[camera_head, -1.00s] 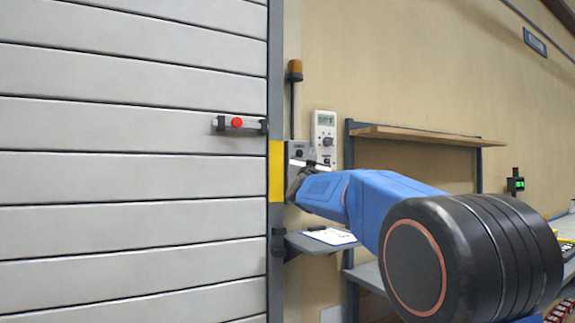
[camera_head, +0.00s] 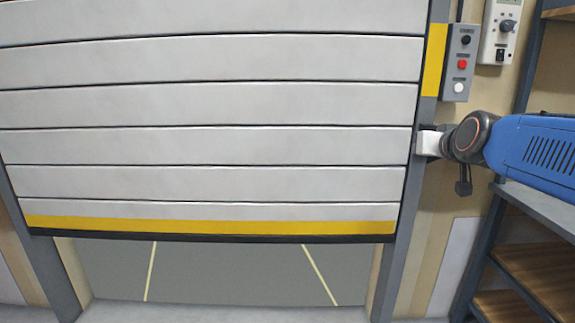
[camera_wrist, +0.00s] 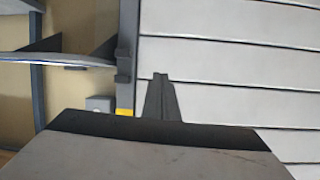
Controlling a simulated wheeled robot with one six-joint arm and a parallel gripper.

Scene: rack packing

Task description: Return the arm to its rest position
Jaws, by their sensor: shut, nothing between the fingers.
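My gripper (camera_wrist: 161,82) shows in the wrist view as a dark, narrow pair of fingers, shut and empty, above the large grey block in the foreground. Behind it are the pale slats of the shutter door and its grey frame post. In the head view my blue arm (camera_head: 545,150) reaches in from the right edge, with a round dark joint near the right door post. The gripper cannot be made out clearly there. The fingers appear in front of the door; whether they touch it I cannot tell.
The shutter door (camera_head: 210,100) is partly raised, with a yellow bottom strip and open floor (camera_head: 220,270) below. A control box (camera_head: 460,62) with black, red and white buttons hangs right of the door, above my arm. A shelf rack (camera_head: 525,245) stands at the lower right.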

